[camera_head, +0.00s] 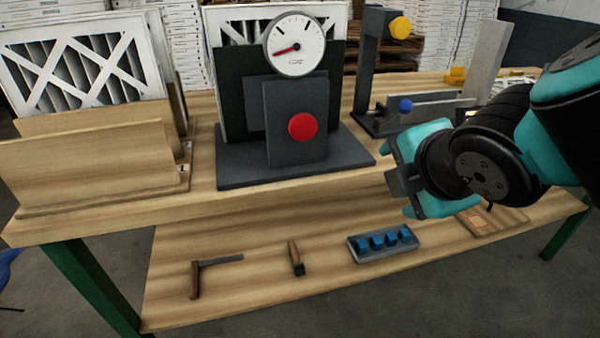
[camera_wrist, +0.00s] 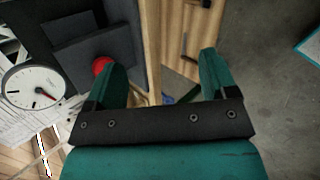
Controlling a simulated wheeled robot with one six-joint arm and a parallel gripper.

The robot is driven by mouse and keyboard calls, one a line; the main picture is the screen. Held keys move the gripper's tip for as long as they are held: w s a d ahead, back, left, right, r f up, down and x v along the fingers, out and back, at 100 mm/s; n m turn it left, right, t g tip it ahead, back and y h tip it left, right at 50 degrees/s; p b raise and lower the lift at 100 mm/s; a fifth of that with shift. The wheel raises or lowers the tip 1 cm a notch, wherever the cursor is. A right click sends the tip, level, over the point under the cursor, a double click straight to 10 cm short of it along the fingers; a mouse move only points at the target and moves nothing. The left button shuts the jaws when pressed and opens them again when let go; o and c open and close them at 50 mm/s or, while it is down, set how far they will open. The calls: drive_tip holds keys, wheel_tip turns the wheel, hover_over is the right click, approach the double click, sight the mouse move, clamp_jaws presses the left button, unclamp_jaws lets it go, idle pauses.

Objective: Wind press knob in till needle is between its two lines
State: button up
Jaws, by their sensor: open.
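The press (camera_head: 232,165) is a dark grey stand on the bench with a filter behind its plates. Its red round knob (camera_head: 302,126) faces the front. A white round dial (camera_head: 308,32) sits above it, its red needle (camera_head: 287,50) pointing left and slightly down. In the wrist view the knob (camera_wrist: 101,66) shows just left of one finger of my gripper (camera_wrist: 165,68), and the dial (camera_wrist: 22,88) is at the left.
Framed filters (camera_head: 85,65) stand in a wooden rack (camera_head: 90,160) at the left. A grey fixture (camera_head: 368,70) with yellow and blue knobs stands behind my gripper. The lower shelf (camera_head: 330,285) holds a square, a small tool and a tray with blue blocks. Space before the knob is clear.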

drive_tip(key=w+a+f+n+t+b, duration=0.1)
drive_tip(key=a+f+n+t+b, duration=0.3)
drive_tip(key=n+b, duration=0.3)
drive_tip(key=n+t+y+p, duration=0.2)
drive_tip(key=n+t+y, duration=0.2)
drive_tip(key=n, duration=0.6)
approach(304, 127)
drive_tip(key=p+x, duration=0.9)
drive_tip(key=p, duration=0.3)
drive_tip(key=shift+w+r, duration=0.2)
drive_tip(key=shift+w, duration=0.15)
drive_tip(key=shift+w+a+f+p, duration=0.15)
drive_tip(key=shift+w+a+p, duration=0.1)
drive_tip(key=shift+w+p, duration=0.25)
drive_tip(key=shift+w, duration=0.1)
drive_tip(key=c, duration=0.9)
